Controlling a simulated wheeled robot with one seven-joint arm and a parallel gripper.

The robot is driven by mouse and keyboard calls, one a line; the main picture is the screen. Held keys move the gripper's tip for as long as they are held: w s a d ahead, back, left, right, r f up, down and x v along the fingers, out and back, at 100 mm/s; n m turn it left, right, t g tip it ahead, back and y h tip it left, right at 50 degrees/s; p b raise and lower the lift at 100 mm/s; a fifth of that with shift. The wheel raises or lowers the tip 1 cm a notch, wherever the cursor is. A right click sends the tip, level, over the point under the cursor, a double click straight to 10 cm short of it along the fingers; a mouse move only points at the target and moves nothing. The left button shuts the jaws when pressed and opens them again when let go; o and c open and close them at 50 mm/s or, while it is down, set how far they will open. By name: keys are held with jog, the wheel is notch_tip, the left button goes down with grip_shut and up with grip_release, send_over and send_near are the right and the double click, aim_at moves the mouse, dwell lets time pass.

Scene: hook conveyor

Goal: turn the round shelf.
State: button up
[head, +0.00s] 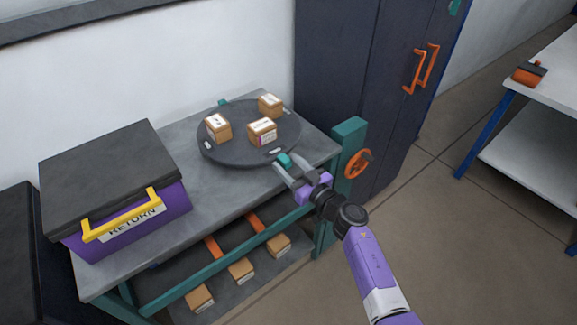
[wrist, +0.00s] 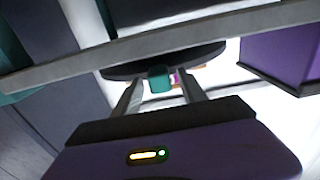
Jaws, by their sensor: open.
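The round shelf (head: 231,144) is a dark grey disc on the grey workbench in the head view. It bears three small labelled boxes: one at left (head: 218,128), one at front (head: 262,131) and one at back (head: 270,105). A teal tab (head: 284,159) stands on the shelf's front rim, and another teal tab (head: 223,102) shows at its back. My gripper (head: 287,170) is open at the front rim, its fingers on either side of the front tab. In the wrist view the teal tab (wrist: 159,79) lies ahead between the open fingers (wrist: 163,92). Whether they touch it, I cannot tell.
A purple RETURN bin (head: 170,205) with a black lid and yellow handle stands left on the workbench (head: 205,212). An orange handwheel (head: 359,164) is on the bench's right post. Several boxes lie on the lower shelf. A dark cabinet (head: 335,60) stands behind right.

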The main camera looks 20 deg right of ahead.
grip_shut()
dwell(1.4)
